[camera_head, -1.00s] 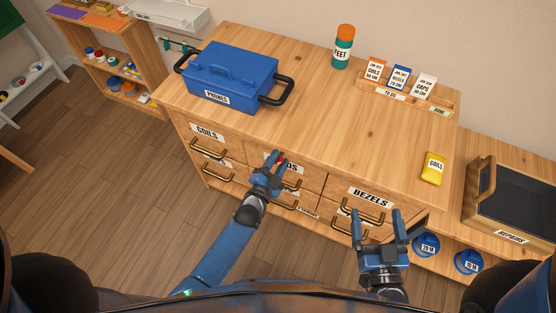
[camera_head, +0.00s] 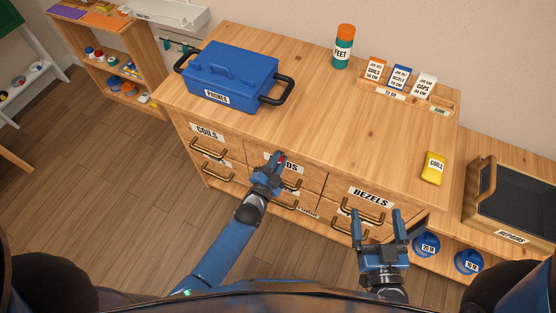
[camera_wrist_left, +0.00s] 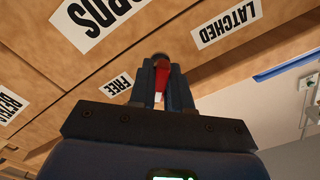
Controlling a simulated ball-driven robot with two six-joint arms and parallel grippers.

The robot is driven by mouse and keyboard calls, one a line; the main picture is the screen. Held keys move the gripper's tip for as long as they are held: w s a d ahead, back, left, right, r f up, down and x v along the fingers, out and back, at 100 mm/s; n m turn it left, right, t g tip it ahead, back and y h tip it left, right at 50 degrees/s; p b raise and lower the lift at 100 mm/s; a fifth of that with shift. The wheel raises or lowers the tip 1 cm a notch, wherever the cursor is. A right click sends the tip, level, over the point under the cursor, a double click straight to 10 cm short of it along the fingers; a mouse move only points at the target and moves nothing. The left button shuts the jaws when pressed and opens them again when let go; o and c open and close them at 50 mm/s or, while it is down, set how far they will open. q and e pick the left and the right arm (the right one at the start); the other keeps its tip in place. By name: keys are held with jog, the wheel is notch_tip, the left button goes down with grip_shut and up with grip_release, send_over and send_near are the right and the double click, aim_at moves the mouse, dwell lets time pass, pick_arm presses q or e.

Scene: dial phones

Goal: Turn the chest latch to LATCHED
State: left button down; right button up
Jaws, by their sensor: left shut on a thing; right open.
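The chest latch (camera_wrist_left: 161,72) shows a red handle on the wooden chest front, near the drawer labelled CORDS. In the left wrist view the FREE label (camera_wrist_left: 117,85) lies to the left of the latch and the LATCHED label (camera_wrist_left: 227,24) to its upper right. The handle is between the two, and its exact angle is partly hidden by the fingers. My left gripper (camera_head: 278,161) is shut on the red handle, and its fingers (camera_wrist_left: 162,85) stand on either side of it. My right gripper (camera_head: 380,215) is open and empty in front of the BEZELS drawer.
Drawers with brass handles (camera_head: 212,150) fill the chest front around the latch. On the chest top (camera_head: 320,120) stand a blue PHONES box (camera_head: 230,75), a FEET bottle (camera_head: 342,47), a card rack (camera_head: 405,95) and a yellow COILS packet (camera_head: 433,168). A REPAIRS crate (camera_head: 510,236) is at right.

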pick_arm(q)
jog(key=shift+f, duration=0.1)
jog(key=n+b, duration=0.2)
jog(key=n, duration=0.2)
jog(key=n+b, duration=0.2)
jog(key=n, duration=0.3)
jog(key=shift+n+b, duration=0.3)
jog(key=shift+b, duration=0.05)
jog(key=n+b, duration=0.2)
jog(key=n, duration=0.2)
jog(key=shift+n+b, duration=0.45)
jog(key=shift+n, duration=1.55)
jog(key=c, duration=1.2)
grip_release()
jog(key=shift+o, duration=0.2)
jog(key=shift+a, duration=0.1)
